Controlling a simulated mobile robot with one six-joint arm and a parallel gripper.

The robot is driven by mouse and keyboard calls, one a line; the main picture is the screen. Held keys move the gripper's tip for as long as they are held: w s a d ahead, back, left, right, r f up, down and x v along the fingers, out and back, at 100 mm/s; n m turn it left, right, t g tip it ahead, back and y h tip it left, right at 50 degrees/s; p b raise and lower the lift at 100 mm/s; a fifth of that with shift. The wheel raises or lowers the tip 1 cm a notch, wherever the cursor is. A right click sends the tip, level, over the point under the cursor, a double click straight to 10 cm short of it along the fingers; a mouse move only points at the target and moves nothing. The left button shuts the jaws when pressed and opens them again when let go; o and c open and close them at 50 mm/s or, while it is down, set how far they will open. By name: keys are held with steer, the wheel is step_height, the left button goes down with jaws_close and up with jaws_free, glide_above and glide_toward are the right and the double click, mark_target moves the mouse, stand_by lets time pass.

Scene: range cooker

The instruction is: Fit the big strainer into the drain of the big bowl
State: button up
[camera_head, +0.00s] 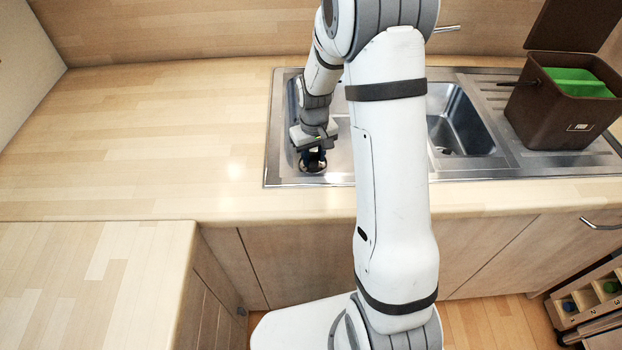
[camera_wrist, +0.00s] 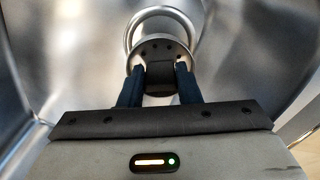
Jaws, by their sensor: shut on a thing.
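The big bowl (camera_head: 342,150) is the left basin of the steel sink, largely hidden behind my arm. My gripper (camera_head: 313,160) reaches down into its left part. In the wrist view, the two dark blue fingers of my gripper (camera_wrist: 160,80) are shut on the big strainer (camera_wrist: 150,48), a round metal piece with small dark holes and a dark middle part. A shiny round metal rim (camera_wrist: 131,32), seemingly the drain, shows just beyond and around the strainer's far side. The strainer overlaps its near part. I cannot tell whether the strainer is seated or held slightly above.
A smaller basin (camera_head: 462,125) lies to the right of my arm. A brown bin (camera_head: 555,115) with a green insert (camera_head: 575,82) stands on the drainboard. The wooden counter (camera_head: 150,130) on the left is clear. The bowl's walls surround my gripper closely.

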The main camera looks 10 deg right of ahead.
mark_target(313, 167)
step_height(313, 167, down, 7)
steer(key=shift+f, duration=0.15)
stand_by(0.4)
steer(key=shift+f, duration=0.2)
steer(key=o, duration=1)
steer(key=shift+r, duration=0.1)
steer(key=shift+c, duration=0.2)
step_height(313, 167, up, 12)
steer(key=shift+r, duration=0.1)
steer(key=s+r+m+t, duration=0.1)
steer(key=s+r, duration=0.6)
steer(key=s, duration=0.4)
steer(key=s+r+m+t, duration=0.1)
steer(key=s+r, duration=0.6)
steer(key=s, duration=0.4)
steer(key=shift+s+r+t, duration=0.25)
steer(key=shift+r+t, duration=0.15)
